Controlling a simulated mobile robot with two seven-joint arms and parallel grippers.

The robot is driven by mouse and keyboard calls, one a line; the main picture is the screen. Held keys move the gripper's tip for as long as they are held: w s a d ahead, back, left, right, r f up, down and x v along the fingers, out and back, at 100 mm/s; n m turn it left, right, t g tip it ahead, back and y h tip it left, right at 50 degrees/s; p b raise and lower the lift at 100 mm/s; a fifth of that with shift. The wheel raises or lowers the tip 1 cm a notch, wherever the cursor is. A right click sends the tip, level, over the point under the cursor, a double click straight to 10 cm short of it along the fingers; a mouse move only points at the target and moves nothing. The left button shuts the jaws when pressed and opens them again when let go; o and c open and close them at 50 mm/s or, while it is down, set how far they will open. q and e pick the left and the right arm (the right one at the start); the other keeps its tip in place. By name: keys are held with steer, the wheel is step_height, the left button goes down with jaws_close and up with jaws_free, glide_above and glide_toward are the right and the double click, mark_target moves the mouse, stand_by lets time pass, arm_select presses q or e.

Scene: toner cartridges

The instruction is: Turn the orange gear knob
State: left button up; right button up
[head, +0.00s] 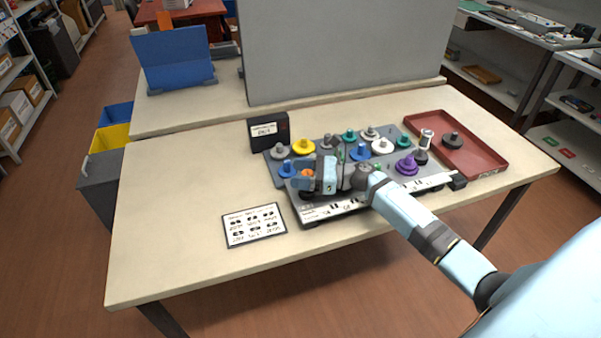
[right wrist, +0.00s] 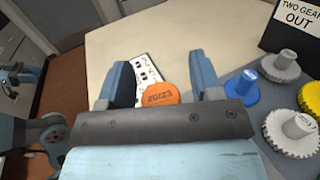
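The orange gear knob (head: 306,174) sits at the left front of the grey gear board (head: 277,177), partly hidden by my right gripper (head: 312,184). In the right wrist view, the orange knob (right wrist: 160,94) shows a printed number on its top and lies between the two blue fingers of the right gripper (right wrist: 162,76). The fingers are apart, with a visible gap on the right side of the knob. I cannot tell whether the left finger touches it.
Several other gears crowd the board, including a blue gear (head: 287,169) right beside the orange one and a yellow gear (head: 303,148). A black sign (head: 268,130) stands behind. A red tray (head: 474,150) lies to the right. The table's left side is clear around a printed card (head: 254,226).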

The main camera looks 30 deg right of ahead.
steer(key=b+v, duration=0.1)
steer(key=v, duration=1.3)
steer(key=shift+a, duration=0.1)
